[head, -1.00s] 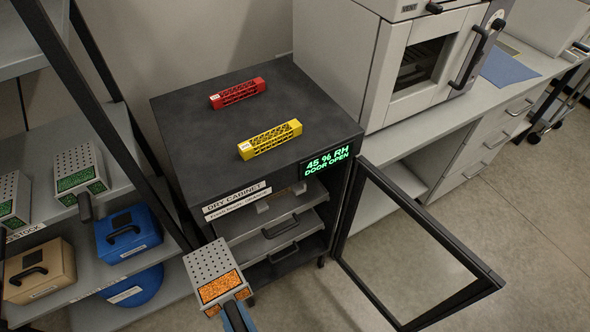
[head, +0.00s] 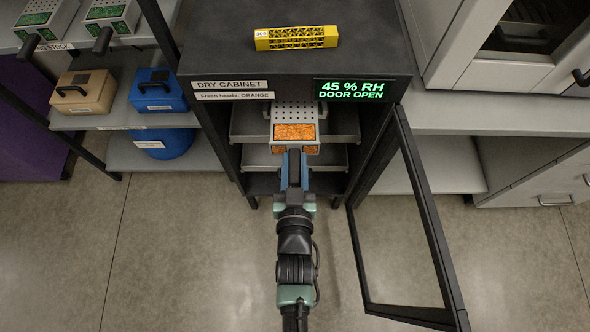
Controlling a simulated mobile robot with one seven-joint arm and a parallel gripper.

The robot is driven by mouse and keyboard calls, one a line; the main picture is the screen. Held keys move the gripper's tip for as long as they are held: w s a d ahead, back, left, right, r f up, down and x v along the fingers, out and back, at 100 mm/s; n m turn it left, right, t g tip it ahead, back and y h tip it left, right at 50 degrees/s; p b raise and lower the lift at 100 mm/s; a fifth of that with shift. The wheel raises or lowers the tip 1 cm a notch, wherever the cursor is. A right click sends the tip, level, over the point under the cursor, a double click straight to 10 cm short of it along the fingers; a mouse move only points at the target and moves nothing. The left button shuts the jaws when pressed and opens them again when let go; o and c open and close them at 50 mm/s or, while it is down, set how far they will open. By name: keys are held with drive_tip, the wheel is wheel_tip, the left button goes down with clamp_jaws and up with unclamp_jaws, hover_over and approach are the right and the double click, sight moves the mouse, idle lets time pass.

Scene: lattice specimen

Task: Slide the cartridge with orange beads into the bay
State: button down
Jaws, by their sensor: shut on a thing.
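The cartridge with orange beads (head: 294,131) is a grey perforated box with orange windows on its top and front. My gripper (head: 294,160) is shut on its near side, at the handle, which the fingers hide. The cartridge is level at the open front of the dry cabinet (head: 200,108), in line with the bay. Its far end appears to be within the opening, under the label strip. I cannot tell how deep it is or whether it touches the bay's shelf (head: 345,126).
The glass door (head: 400,230) stands open on the right, close to my arm. A yellow lattice piece (head: 296,38) lies on the cabinet top. Green-bead cartridges (head: 112,14) and tan (head: 85,92) and blue (head: 160,90) boxes are on the left shelves. The floor in front is clear.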

sight(295, 149)
drive_tip(key=shift+w+r, duration=0.25)
drive_tip(key=shift+r, duration=0.05)
drive_tip(key=shift+w+f+b, duration=0.15)
drive_tip(key=shift+w+b, duration=0.15)
drive_tip(key=shift+w, duration=0.25)
drive_tip(key=shift+w+f+b, duration=0.15)
drive_tip(key=shift+w+b, duration=0.15)
drive_tip(key=shift+w, duration=0.7)
drive_tip(key=shift+w+f+b, duration=0.2)
drive_tip(key=shift+w+b, duration=0.75)
drive_tip(key=shift+w, duration=1.1)
drive_tip(key=shift+w+f+b, duration=0.2)
drive_tip(key=shift+w+b, duration=0.7)
drive_tip(key=shift+w, duration=1.15)
drive_tip(key=shift+w+b, duration=1.65)
drive_tip(key=shift+w, duration=0.45)
drive_tip(key=shift+w, duration=0.25)
drive_tip(key=shift+w+b, duration=0.35)
drive_tip(key=shift+b, duration=0.15)
drive_tip(key=shift+w+b, duration=1.1)
drive_tip(key=shift+w, duration=0.15)
